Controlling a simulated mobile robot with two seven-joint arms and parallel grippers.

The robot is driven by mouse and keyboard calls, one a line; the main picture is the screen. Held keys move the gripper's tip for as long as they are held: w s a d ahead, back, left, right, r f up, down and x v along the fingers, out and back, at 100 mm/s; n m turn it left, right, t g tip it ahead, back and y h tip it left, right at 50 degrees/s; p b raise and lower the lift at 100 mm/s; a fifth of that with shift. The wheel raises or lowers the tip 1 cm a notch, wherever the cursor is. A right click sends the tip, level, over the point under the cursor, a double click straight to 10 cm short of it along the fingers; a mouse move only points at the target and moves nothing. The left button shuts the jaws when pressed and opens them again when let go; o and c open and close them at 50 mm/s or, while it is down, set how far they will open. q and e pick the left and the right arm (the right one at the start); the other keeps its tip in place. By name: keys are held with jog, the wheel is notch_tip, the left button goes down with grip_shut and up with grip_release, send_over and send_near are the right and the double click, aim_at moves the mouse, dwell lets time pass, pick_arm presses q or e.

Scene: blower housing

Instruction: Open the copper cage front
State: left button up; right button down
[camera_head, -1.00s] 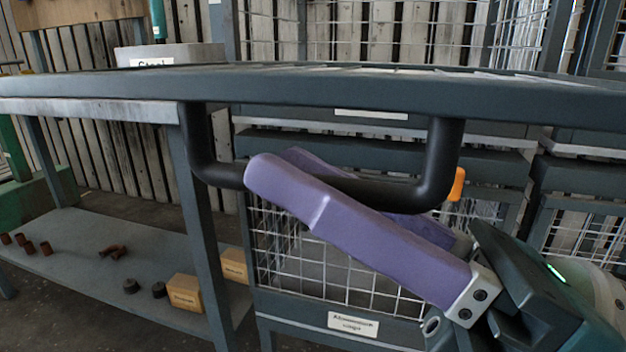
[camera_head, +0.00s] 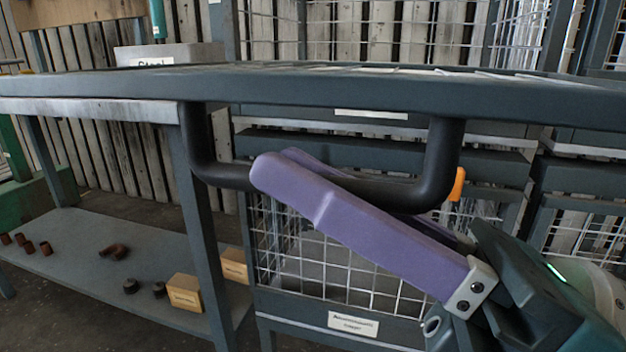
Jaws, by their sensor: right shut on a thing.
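A black U-shaped handle (camera_head: 436,160) hangs below a dark horizontal frame bar (camera_head: 300,88) that spans the view, seemingly the cage front's edge. My right gripper (camera_head: 275,168) reaches in from the lower right. Its purple fingers are shut on the lower bar of the handle, one finger in front and one behind. The near finger hides part of the bar. No label naming copper is readable on this front. My left gripper is not in view.
Wire-mesh cages (camera_head: 300,262) stand below and behind, one with a white label (camera_head: 353,323). A shelf (camera_head: 110,270) at left holds brown pipe pieces and small boxes (camera_head: 184,292). A grey bin (camera_head: 172,55) stands behind the bar.

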aim_at(356, 104)
dwell(0.4)
notch_tip(356, 104, up, 5)
jog(key=m+t+p, duration=0.1)
jog(key=m+p, duration=0.1)
jog(key=p, duration=0.3)
jog(key=shift+s+m+h+p, duration=0.15)
jog(key=shift+m+h+p, duration=0.25)
jog(key=c, duration=0.8)
grip_release()
jog(key=shift+c, duration=0.2)
jog(key=b+v, duration=0.2)
jog(key=v, duration=0.8)
